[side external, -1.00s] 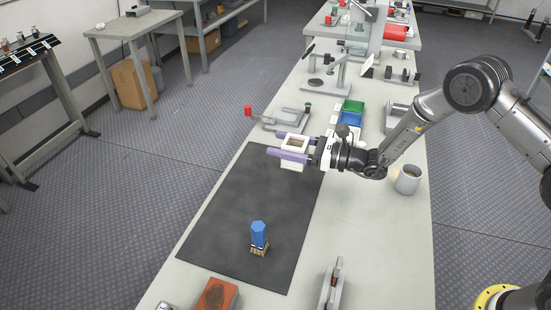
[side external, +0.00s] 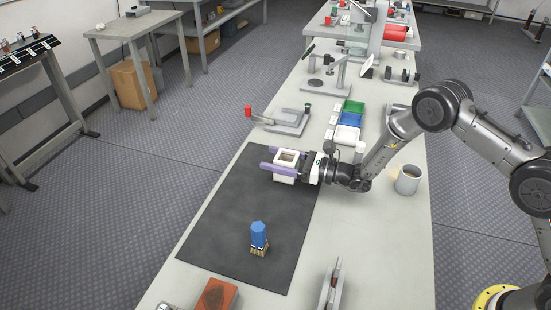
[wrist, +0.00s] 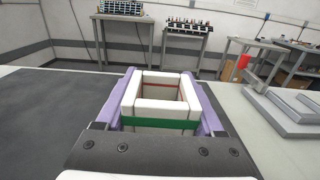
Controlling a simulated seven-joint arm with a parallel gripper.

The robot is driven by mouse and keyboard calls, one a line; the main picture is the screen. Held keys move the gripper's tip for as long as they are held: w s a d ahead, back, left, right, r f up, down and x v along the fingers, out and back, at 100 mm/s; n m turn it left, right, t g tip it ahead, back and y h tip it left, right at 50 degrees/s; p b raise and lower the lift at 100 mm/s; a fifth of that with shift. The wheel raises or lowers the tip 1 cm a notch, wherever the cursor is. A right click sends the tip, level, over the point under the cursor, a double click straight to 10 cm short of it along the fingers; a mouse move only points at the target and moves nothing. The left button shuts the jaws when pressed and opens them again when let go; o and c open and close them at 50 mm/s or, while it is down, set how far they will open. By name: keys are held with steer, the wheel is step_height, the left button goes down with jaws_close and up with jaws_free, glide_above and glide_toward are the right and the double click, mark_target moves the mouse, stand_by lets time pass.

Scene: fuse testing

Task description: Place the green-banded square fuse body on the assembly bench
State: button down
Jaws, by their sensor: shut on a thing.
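The square fuse body (side external: 284,178) is a white, hollow, open-topped frame. In the wrist view the fuse body (wrist: 152,107) shows a green band (wrist: 158,124) across its near side and a thin red line on the inside of its far wall. My gripper (side external: 267,159) is shut on it, with one purple finger along each of two opposite sides. The body is upright, low over the far end of the dark mat (side external: 215,215) on the assembly bench (side external: 385,230). I cannot tell whether its underside touches the mat. The body's lower part is partly hidden by the near finger.
A blue-handled brush (side external: 258,236) stands on the mat's near part. A grey fixture (side external: 290,121) and green, blue and white bins (side external: 348,120) lie beyond the mat. A mug (side external: 407,180) stands right of my gripper. The mat's middle is clear.

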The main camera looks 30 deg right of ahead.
jaws_free()
steer(key=shift+f, duration=0.15)
